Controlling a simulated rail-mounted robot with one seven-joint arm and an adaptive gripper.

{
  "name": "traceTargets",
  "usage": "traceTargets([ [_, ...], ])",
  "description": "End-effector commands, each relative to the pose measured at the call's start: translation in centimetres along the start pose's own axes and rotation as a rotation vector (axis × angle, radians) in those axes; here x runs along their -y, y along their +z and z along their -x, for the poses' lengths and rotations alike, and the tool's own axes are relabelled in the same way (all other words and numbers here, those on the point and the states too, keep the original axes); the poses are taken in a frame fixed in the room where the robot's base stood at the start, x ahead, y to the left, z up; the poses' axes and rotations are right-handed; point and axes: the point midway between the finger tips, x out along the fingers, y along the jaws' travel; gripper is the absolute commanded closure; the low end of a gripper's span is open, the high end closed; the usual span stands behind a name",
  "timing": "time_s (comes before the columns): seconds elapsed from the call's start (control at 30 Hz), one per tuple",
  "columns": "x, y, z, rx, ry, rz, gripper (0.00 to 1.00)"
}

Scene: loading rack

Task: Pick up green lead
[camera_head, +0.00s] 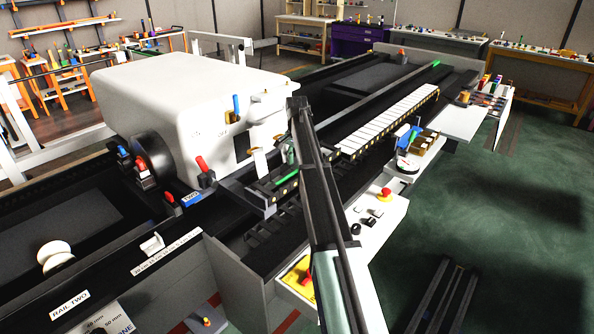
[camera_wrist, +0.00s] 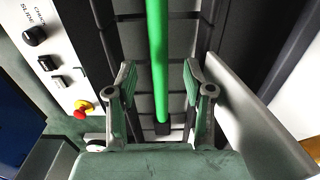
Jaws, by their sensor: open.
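The green lead (camera_wrist: 157,45) is a straight bright-green rod in the wrist view. It runs from the top edge down to a dark end block, over a dark slatted bed. My gripper (camera_wrist: 158,82) is open, with one finger on each side of the rod and a gap on both sides. I cannot tell how far the fingertips are above the rod. In the head view a short green piece (camera_head: 286,178) shows on the dark rail beside my arm, which hides part of that area.
A white control panel (camera_wrist: 55,70) with a red emergency knob (camera_wrist: 82,108) lies left in the wrist view. A grey-white wall (camera_wrist: 245,110) stands close on the right. In the head view a large white housing (camera_head: 195,100) stands left of my arm.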

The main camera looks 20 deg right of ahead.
Motion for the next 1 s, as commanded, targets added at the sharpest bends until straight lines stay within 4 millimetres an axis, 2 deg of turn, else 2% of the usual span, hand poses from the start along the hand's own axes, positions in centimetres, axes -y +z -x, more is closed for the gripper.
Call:
traceTargets([
  [0.2, -0.2, 0.0, -2.4, 0.000, 0.000, 0.000, 0.48],
  [0.43, -0.1, 0.0, -2.8, -0.001, -0.001, 0.000, 0.48],
  [0.47, -0.1, 0.0, -2.8, -0.001, -0.001, 0.000, 0.51],
  [0.5, -0.1, 0.0, -2.8, -0.001, -0.001, 0.000, 0.66],
  [0.6, -0.1, 0.0, -2.8, -0.001, -0.001, 0.000, 1.00],
  [1.0, -0.1, 0.0, -2.7, 0.000, 0.000, 0.000, 1.00],
])
